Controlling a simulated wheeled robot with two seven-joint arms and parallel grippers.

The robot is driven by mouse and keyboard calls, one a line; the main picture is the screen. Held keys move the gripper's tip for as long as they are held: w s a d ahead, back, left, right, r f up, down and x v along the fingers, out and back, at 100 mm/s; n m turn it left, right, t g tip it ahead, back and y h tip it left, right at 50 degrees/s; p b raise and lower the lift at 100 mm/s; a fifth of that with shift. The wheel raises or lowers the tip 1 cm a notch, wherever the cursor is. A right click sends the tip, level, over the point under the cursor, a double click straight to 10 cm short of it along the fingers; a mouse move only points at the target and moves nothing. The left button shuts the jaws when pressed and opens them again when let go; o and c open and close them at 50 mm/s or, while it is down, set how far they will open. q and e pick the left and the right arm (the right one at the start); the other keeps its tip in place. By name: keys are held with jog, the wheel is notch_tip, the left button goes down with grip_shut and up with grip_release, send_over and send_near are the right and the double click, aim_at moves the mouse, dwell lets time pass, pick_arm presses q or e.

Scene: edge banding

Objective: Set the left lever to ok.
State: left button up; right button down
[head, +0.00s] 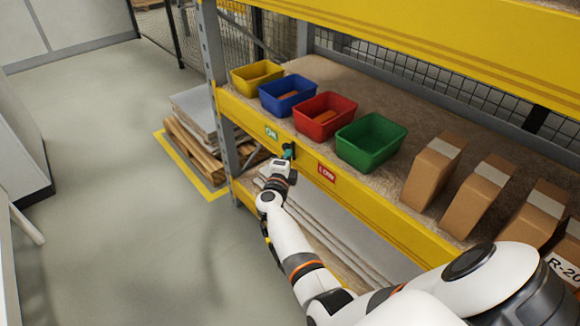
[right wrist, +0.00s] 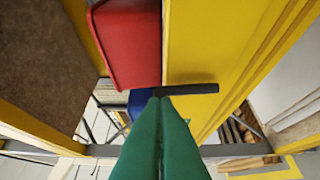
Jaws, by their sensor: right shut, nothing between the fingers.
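A small dark lever (head: 293,149) sits on the yellow front beam of the shelf, between a green OK label (head: 271,133) and a red LOW label (head: 326,172). The head view shows little of it behind my fingers. In the right wrist view the lever (right wrist: 195,89) is a dark bar just beyond the fingertips. My right gripper (head: 287,153) is at the lever, with its green fingers shut and empty. In the right wrist view its fingertips (right wrist: 160,99) are at one end of the bar; I cannot tell whether they touch. My left gripper is not in view.
Yellow (head: 257,77), blue (head: 287,95), red (head: 325,115) and green (head: 371,141) bins stand on the shelf above the beam (head: 375,205). Cardboard boxes (head: 432,172) stand farther right. A grey upright (head: 218,90) and a pallet (head: 194,147) are to the left.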

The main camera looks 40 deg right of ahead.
aim_at(283, 147)
jog(key=shift+w+r+n+g+y+p, duration=0.35)
jog(key=shift+w+n+g+p, duration=0.3)
jog(key=shift+p, duration=1.5)
jog(key=shift+w+r+n+g+y+p, duration=0.35)
jog(key=shift+w+n+p, duration=0.35)
jog(key=shift+p, duration=1.4)
jog(key=shift+w+f+n+g+y+p, duration=0.3)
jog(key=shift+n+p, duration=0.15)
jog(key=shift+n, duration=0.1)
jog(key=shift+w+a+f+b, duration=0.1)
jog(key=shift+w+f+b, duration=0.05)
jog(key=shift+w+b, duration=0.25)
